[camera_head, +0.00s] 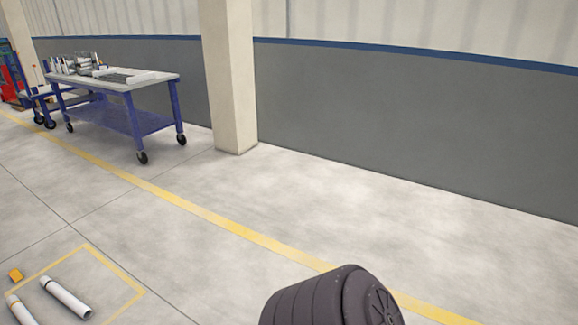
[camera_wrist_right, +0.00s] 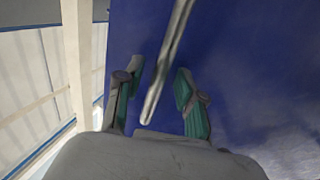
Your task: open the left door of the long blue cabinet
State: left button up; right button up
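A large blue panel (camera_wrist_right: 235,50), which looks like the blue cabinet's door, fills the middle and right of the right wrist view. A grey metal bar handle (camera_wrist_right: 168,65) runs across it at a slant. My right gripper (camera_wrist_right: 158,70) is open, with one finger on each side of the lower part of the bar. A gap shows between the bar and each finger; I cannot tell the depth between them. The cabinet does not show in the head view. My left gripper is not in view. I cannot tell which door this is.
In the head view, a blue wheeled table (camera_head: 120,85) with items on it stands by a pillar (camera_head: 228,80) and grey wall (camera_head: 400,120). White pipes (camera_head: 66,298) lie on the floor at the lower left, with a small orange object (camera_head: 15,275). The middle floor is clear.

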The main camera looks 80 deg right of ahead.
jog(key=shift+r, duration=0.1)
notch_tip(320, 180, up, 10)
jog(key=shift+f, duration=0.1)
dwell(0.5)
jog(key=shift+s, duration=0.1)
dwell(0.5)
